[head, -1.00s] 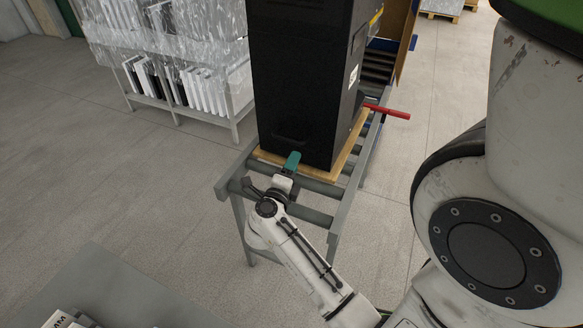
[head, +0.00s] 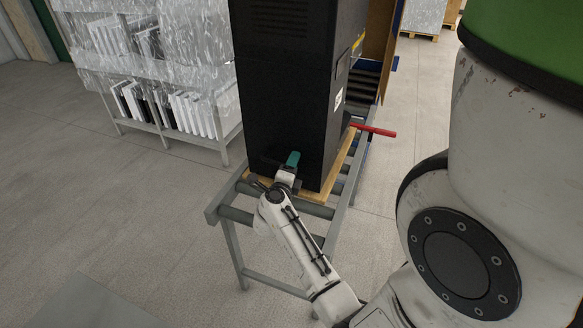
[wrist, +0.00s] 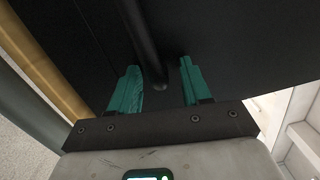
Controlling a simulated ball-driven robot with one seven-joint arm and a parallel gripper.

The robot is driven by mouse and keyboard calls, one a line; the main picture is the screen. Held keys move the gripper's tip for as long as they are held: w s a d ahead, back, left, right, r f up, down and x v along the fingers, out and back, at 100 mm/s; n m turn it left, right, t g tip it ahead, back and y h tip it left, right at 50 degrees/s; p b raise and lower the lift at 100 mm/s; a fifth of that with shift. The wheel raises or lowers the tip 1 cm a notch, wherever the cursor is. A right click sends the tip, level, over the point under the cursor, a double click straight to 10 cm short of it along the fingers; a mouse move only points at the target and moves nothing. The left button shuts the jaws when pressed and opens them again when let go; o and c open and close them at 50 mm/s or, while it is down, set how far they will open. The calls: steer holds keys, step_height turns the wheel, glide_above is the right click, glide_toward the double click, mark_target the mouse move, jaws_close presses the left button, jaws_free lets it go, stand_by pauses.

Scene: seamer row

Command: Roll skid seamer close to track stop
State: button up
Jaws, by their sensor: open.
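The seamer (head: 285,90) is a tall black cabinet standing upright on a wooden skid (head: 313,196) on the grey roller track (head: 212,212). My gripper (head: 290,165) is open at the low near face of the cabinet, its green fingers pointing at it. In the wrist view, my gripper (wrist: 160,88) has a dark bar (wrist: 150,55) on the black face running between its parted fingers; I cannot tell whether they touch it. A red handle (head: 373,130) sticks out at the right side of the track. I cannot make out the track stop for sure.
A wrapped rack (head: 165,70) with white and black panels stands at the left. A brown board (head: 378,45) and blue parts (head: 388,62) are behind the cabinet. A grey surface (head: 85,305) lies at the lower left. The floor at the right is clear.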

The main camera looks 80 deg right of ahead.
jaws_close()
stand_by(0.3)
stand_by(1.0)
steer(key=shift+o, duration=0.3)
jaws_free()
